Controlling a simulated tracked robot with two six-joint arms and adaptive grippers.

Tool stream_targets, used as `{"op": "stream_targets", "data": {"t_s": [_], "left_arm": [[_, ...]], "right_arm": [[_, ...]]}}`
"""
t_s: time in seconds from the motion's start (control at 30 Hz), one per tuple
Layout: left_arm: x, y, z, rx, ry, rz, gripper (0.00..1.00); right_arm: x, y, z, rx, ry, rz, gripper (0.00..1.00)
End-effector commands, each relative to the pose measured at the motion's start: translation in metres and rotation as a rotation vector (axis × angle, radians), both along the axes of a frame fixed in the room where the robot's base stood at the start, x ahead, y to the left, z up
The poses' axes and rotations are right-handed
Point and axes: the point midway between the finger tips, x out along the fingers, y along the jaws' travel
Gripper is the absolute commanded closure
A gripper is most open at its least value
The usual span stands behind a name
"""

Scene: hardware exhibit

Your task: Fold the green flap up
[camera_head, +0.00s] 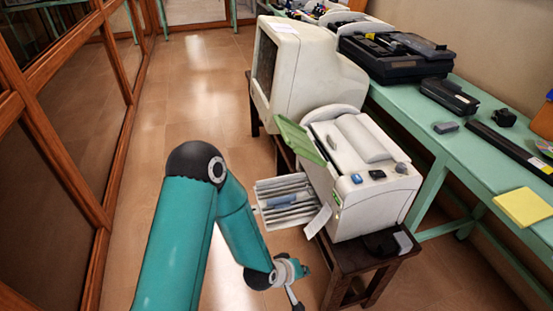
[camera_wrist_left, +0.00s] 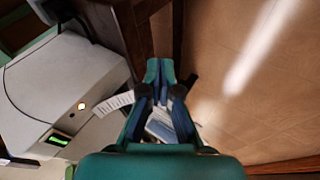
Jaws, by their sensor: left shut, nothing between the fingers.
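The green flap (camera_head: 300,139) is a flat panel on the left side of a white machine (camera_head: 380,205). It stands tilted outward, above a slotted tray (camera_head: 288,200). My left gripper (camera_head: 303,269) is below and in front of the tray, apart from the flap, and small in the head view. In the left wrist view its teal fingers (camera_wrist_left: 160,72) are together with nothing between their tips. The machine's pale side (camera_wrist_left: 65,85) shows at left there, with a small green-lit display (camera_wrist_left: 58,138). I cannot make out the flap there. My right gripper is not in view.
The machine stands on a dark wooden table (camera_head: 345,275). An old monitor (camera_head: 300,65) is behind it. A green bench (camera_head: 430,150) with devices runs along the right. Open tiled floor (camera_head: 195,110) lies left of the machine, beside wood-framed panels (camera_head: 75,110).

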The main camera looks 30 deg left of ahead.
Motion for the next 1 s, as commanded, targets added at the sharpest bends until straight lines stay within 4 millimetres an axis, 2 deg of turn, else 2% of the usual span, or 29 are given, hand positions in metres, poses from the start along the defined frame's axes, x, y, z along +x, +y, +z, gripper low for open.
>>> {"op": "stream_targets", "data": {"t_s": [0.03, 0.1, 0.2, 0.33, 0.4, 0.5, 0.63, 0.83, 1.0], "left_arm": [[0.028, 0.019, -0.020, -0.041, -0.095, 0.114, 1.00], [0.060, 0.043, -0.013, -0.125, -0.230, 0.268, 1.00], [0.097, 0.080, 0.006, -0.272, -0.431, 0.455, 1.00], [0.126, 0.126, 0.041, -0.507, -0.705, 0.628, 1.00], [0.131, 0.148, 0.063, -0.649, -0.847, 0.682, 1.00], [0.129, 0.174, 0.094, -0.846, -1.027, 0.709, 1.00], [0.116, 0.196, 0.127, -1.059, -1.192, 0.683, 1.00], [0.101, 0.210, 0.156, -1.229, -1.305, 0.627, 1.00], [0.108, 0.213, 0.168, -1.256, -1.318, 0.616, 1.00]], "right_arm": [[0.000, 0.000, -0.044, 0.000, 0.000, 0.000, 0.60], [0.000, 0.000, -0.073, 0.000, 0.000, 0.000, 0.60], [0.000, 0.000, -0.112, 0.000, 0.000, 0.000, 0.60], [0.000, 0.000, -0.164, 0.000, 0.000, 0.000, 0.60], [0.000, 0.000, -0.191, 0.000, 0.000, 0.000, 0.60], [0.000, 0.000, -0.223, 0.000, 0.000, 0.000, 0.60], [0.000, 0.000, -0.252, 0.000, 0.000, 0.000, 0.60], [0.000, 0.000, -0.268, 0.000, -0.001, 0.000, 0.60], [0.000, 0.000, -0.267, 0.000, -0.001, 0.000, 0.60]]}}
